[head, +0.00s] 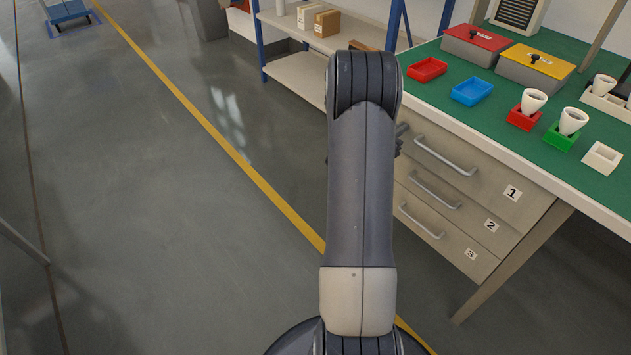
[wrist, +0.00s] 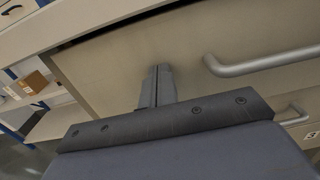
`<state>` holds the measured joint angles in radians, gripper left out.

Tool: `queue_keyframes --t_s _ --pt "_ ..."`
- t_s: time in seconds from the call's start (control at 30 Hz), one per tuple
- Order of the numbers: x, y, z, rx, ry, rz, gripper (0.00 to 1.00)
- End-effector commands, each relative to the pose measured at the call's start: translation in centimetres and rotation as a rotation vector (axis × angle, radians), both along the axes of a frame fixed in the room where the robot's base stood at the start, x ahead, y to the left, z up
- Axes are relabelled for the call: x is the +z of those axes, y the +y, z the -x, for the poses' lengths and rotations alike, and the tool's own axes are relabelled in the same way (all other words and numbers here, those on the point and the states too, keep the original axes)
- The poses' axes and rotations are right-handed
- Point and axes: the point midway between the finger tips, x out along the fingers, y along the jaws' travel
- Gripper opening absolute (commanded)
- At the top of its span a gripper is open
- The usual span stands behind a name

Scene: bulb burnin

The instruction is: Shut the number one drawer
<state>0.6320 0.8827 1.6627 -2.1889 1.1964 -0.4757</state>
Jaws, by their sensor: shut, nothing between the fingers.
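The number one drawer (head: 480,165) is the top drawer of the cabinet under the green-topped bench, with a grey bar handle (head: 445,157) and a "1" label. My gripper (wrist: 160,70) is shut and empty, pointing at the front to the left of the handle. Whether the fingertips touch it I cannot tell. In the head view my arm mostly hides the gripper.
Below are the number two drawer (head: 450,198) and number three drawer (head: 440,235), both looking shut. The bench top (head: 440,73) overhangs the drawers and carries trays, bulbs in holders and lidded boxes. A shelf (head: 290,33) stands behind.

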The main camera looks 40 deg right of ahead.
Motion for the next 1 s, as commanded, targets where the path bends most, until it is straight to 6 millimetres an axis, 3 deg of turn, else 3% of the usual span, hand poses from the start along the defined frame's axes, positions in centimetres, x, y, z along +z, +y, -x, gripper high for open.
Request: queue_keyframes --t_s 0.2,0.4,0.83,1.0 --pt "0.0 -2.4 -0.2 -0.001 -0.002 0.000 0.00" --pt "0.1 -3.2 -0.3 0.001 0.000 0.001 0.00" --pt "0.2 -3.3 -0.3 0.001 -0.001 0.003 0.00" --pt "0.2 -2.1 -1.0 0.003 -0.001 0.004 0.00"
